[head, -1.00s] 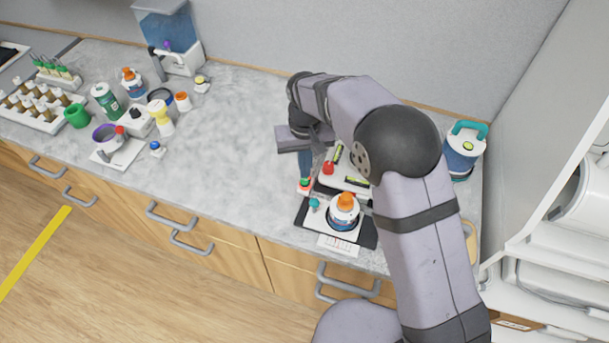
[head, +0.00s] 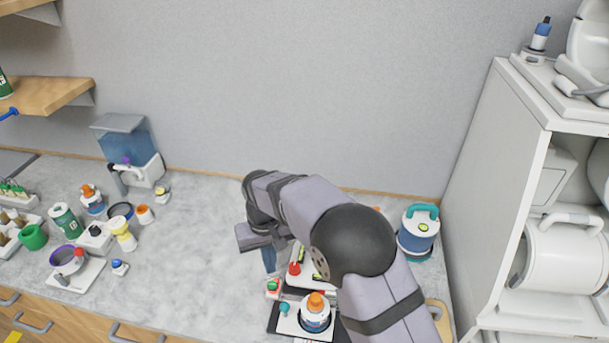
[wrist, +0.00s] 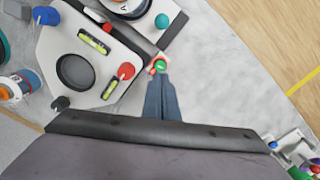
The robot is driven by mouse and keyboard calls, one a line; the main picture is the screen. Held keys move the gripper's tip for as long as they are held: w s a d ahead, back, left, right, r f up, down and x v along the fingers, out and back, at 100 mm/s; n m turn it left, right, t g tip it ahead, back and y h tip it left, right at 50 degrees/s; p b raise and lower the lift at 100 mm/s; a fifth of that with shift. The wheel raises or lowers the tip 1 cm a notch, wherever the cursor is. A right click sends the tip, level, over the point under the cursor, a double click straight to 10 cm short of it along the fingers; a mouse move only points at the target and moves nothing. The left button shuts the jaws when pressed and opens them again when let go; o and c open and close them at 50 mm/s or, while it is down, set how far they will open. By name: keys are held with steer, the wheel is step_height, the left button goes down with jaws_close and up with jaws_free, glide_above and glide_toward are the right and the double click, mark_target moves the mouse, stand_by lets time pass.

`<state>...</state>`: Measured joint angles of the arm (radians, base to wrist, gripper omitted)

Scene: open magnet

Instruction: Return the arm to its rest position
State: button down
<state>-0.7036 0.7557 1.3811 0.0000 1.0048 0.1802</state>
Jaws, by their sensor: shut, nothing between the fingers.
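My arm reaches over the marble counter in the head view. My gripper (head: 269,270) points down with its blue-grey fingers together and nothing between them. The fingertips show in the wrist view (wrist: 160,80), right by a small green button (wrist: 161,67) on a red base. The button also shows in the head view (head: 273,286), just below the fingertips. I cannot tell whether they touch it. A white device (wrist: 93,55) with a red knob and level vials lies beside the fingers. My forearm hides part of it in the head view.
An orange-capped bottle (head: 315,312) stands on a dark-edged plate close to the gripper. A teal-handled blue container (head: 418,232) stands right of my arm, near a white cabinet (head: 500,190). Bottles and a water tank (head: 128,150) stand at left. The counter between is clear.

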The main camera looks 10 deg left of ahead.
steer(key=s+d+r+m+b, duration=0.1)
steer(key=s+d+m, duration=0.15)
steer(key=d, duration=1.05)
steer(key=s+d+r+m+b, duration=0.15)
steer(key=s+d, duration=0.25)
steer(key=d, duration=0.9)
steer(key=s+d+f+m, duration=0.2)
steer(key=s+d, duration=0.4)
steer(key=s, duration=0.4)
steer(key=shift+d, duration=0.35)
